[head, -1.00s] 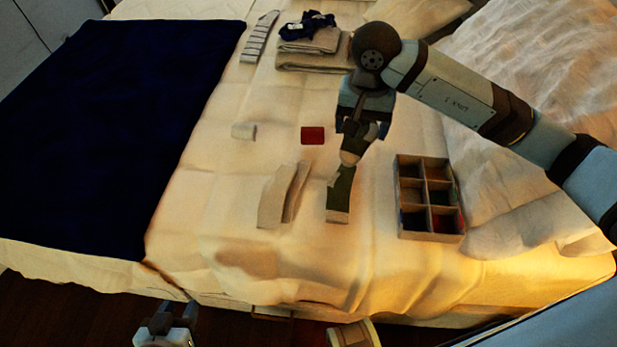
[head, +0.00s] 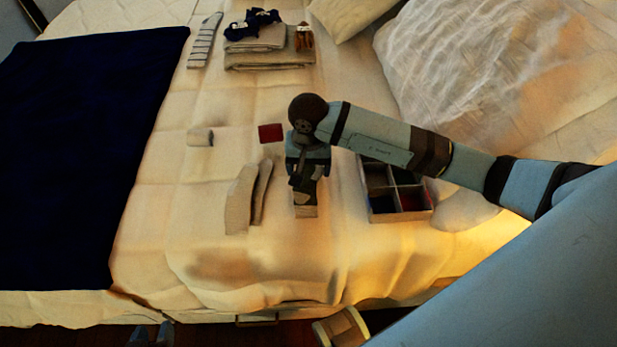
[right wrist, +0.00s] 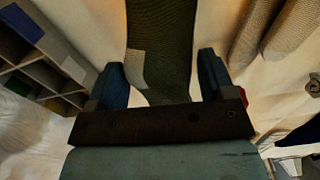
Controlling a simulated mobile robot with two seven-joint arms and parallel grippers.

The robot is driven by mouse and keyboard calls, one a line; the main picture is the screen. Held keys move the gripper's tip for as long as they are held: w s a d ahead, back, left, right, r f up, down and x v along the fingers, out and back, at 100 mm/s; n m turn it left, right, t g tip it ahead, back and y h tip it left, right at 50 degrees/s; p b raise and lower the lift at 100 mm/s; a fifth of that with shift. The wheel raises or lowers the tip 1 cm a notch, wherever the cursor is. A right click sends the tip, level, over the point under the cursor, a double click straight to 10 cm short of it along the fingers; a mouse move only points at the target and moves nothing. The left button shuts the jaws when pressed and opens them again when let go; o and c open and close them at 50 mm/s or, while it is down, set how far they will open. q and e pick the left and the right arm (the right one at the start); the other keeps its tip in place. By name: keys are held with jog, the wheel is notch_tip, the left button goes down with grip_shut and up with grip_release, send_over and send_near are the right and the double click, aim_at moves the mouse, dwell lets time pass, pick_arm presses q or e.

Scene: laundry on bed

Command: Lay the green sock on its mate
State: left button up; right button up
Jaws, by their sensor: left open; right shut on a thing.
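A dark green sock (head: 305,198) with a pale end lies flat on the bed, mostly hidden under my right gripper (head: 303,181) in the head view. My right gripper is shut on a green sock and holds it low over the one on the bed. In the right wrist view, green knit (right wrist: 160,35) with a grey patch runs between the fingers (right wrist: 163,88). I cannot tell there where one sock ends and the other begins, or whether they touch. My left gripper (head: 152,331) is open and empty at the bottom edge, off the bed.
A pair of beige socks (head: 240,200) lies just left of the green one. A divided box (head: 384,218) stands to the right, partly behind my arm. A red item (head: 270,133) and a pale roll (head: 200,137) lie further back. Folded towels (head: 268,60) are at the far side.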

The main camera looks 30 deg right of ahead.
notch_tip(320, 180, down, 4)
jog(key=shift+s+r, duration=0.1)
jog(key=shift+r, duration=0.1)
jog(key=shift+f, duration=0.3)
jog(key=shift+f+b, duration=0.15)
jog(key=shift+b, duration=0.25)
jog(key=o, duration=0.9)
pick_arm(q)
jog(key=shift+r, duration=0.1)
